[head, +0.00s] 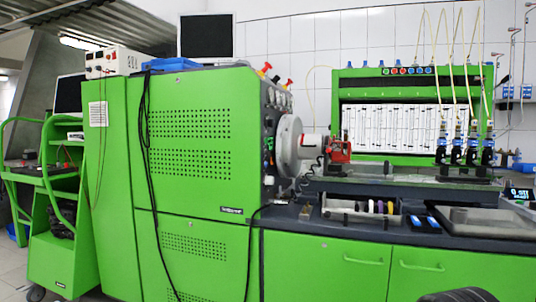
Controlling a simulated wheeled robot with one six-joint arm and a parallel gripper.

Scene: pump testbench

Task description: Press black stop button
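The tall green test bench cabinet (190,175) fills the left and middle of the head view. Its narrow control panel (269,140) faces right, seen at a steep angle, with small dark and coloured controls. I cannot tell which of them is the black stop button. A row of small round coloured fittings or buttons (408,71) sits on the rear green frame; no black one stands out. My gripper's fingers are not visible. A dark rounded shape at the bottom right edge may be part of my arm.
A grey disc (289,145) and a red clamp part (340,151) stand right of the panel. The dark worktop (330,228) holds small parts and trays. A green cart (62,240) stands left. Black cables hang down the cabinet front. Yellow hoses rise at the right.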

